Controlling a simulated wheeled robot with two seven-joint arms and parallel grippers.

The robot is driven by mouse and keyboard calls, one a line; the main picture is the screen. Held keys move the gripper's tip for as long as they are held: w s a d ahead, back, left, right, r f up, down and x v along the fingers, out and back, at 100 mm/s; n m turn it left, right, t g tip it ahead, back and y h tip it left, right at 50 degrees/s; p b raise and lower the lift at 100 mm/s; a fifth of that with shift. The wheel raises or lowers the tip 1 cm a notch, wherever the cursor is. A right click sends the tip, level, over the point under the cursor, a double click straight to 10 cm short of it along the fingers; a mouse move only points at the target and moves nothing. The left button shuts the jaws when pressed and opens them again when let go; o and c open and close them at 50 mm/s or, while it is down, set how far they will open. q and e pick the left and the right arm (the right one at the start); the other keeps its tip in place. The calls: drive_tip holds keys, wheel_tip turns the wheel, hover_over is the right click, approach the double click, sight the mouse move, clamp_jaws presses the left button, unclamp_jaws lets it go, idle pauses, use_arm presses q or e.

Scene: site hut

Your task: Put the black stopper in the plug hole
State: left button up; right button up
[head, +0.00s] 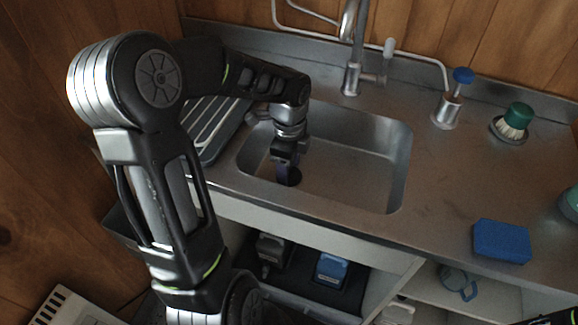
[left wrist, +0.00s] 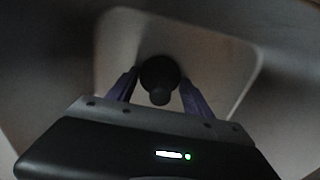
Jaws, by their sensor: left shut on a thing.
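My left gripper (head: 286,168) reaches down into the steel sink basin (head: 360,168), near its front left. In the left wrist view its two purple fingers (left wrist: 160,92) are shut on the black stopper (left wrist: 158,72), a dark round disc with a knob towards the camera. In the head view the stopper shows only as a dark patch (head: 291,178) at the fingertips, low in the basin. The plug hole cannot be made out; the gripper and stopper cover that part of the basin floor. I cannot tell whether the stopper touches the floor.
The tap (head: 352,75) stands behind the basin and a ribbed drainer (head: 215,128) lies at its left. The basin's right half is clear.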

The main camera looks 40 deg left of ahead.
use_arm(q)
drive_tip(key=o, duration=1.5)
wheel_tip(320, 180, up, 12)
drive_tip(key=p, duration=1)
